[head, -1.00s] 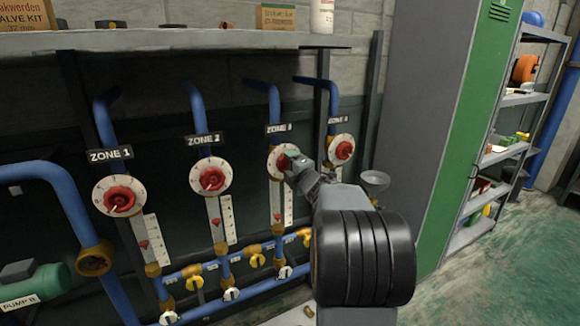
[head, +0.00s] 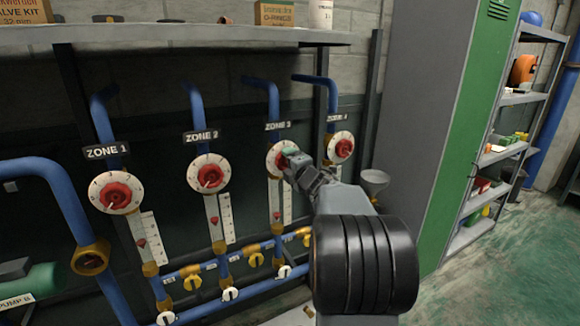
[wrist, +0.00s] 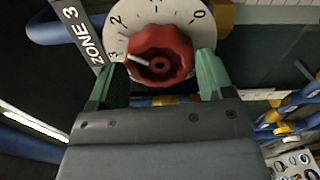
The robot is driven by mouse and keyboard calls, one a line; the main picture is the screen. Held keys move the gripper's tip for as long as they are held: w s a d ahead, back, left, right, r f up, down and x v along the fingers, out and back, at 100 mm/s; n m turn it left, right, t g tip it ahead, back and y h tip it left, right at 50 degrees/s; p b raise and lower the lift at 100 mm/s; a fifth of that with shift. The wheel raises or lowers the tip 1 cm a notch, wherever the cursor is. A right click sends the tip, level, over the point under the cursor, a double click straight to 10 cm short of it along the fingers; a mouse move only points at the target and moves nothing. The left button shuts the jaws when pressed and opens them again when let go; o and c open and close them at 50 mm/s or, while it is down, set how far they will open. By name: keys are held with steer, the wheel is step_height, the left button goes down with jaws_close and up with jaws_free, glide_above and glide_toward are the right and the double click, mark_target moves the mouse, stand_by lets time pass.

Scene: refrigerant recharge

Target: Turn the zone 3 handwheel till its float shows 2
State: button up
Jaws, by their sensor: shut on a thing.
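The zone 3 handwheel (head: 277,160) is a red lobed knob on a white numbered dial (wrist: 186,17). It also shows in the wrist view (wrist: 160,50), between the two green fingers of my gripper (wrist: 160,72). My gripper (head: 290,160) is shut on the handwheel and covers its right side in the head view. The wheel's white pointer (wrist: 137,60) points left, close to the 3 on the dial. The red zone 3 float (head: 277,216) sits in the lower part of its tube, beside a white scale (head: 288,205); its number is too small to read.
Zone 1 (head: 118,193), zone 2 (head: 209,175) and zone 4 (head: 343,147) handwheels stand on either side. Blue pipes with yellow valves (head: 255,260) run below. A shelf (head: 200,37) hangs above. A grey and green cabinet (head: 445,150) stands right; the green floor before it is clear.

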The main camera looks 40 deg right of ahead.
steer(key=shift+n+b, duration=1.4)
steer(key=shift+b, duration=0.35)
steer(key=o, duration=0.9)
steer(key=s, duration=0.7)
steer(key=shift+a+b, duration=0.4)
steer(key=shift+a, duration=0.05)
